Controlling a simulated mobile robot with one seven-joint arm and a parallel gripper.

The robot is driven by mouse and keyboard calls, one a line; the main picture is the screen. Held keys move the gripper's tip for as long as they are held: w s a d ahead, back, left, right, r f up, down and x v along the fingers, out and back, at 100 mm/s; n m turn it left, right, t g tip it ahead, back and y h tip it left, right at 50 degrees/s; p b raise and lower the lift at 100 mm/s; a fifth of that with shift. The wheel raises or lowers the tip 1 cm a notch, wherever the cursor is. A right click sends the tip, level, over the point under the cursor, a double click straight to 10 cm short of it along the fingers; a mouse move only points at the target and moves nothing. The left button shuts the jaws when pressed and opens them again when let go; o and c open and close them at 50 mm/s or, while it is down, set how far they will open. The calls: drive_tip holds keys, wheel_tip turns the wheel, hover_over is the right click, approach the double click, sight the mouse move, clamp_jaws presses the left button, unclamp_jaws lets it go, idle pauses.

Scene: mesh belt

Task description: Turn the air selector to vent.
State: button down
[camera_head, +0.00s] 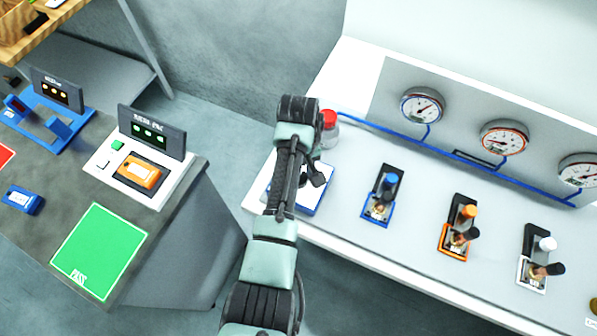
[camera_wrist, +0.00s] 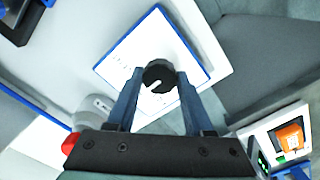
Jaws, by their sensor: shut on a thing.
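The air selector seems to be the dark round knob (camera_wrist: 158,71) with a white pointer mark, in front of a white blue-edged plate (camera_wrist: 176,40). In the wrist view its white mark points to the lower left; the print on the plate is too small to read. My gripper (camera_wrist: 157,82) is shut on the knob, one finger on each side. In the head view my gripper (camera_head: 316,176) is over the plate (camera_head: 318,203) at the left end of the white bench, and my arm hides the knob.
A red-capped jar (camera_head: 328,125) stands close behind my gripper. Blue (camera_head: 380,205), orange (camera_head: 459,235) and white (camera_head: 534,265) lever valves stand to the right, below several gauges (camera_head: 423,105) and a blue pipe. A grey table (camera_head: 60,185) with a green pass mat is at left.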

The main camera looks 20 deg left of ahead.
drive_tip(key=shift+m, duration=0.4)
drive_tip(key=m+p, duration=0.1)
drive_tip(key=m, duration=0.2)
drive_tip(key=shift+r+m, duration=0.1)
drive_tip(key=shift+m, duration=0.2)
drive_tip(key=shift+m+p, duration=0.7)
drive_tip(key=shift+m, duration=1.5)
drive_tip(key=shift+w, duration=0.1)
drive_tip(key=shift+c, duration=1.4)
unclamp_jaws()
wheel_tip(320, 180, up, 13)
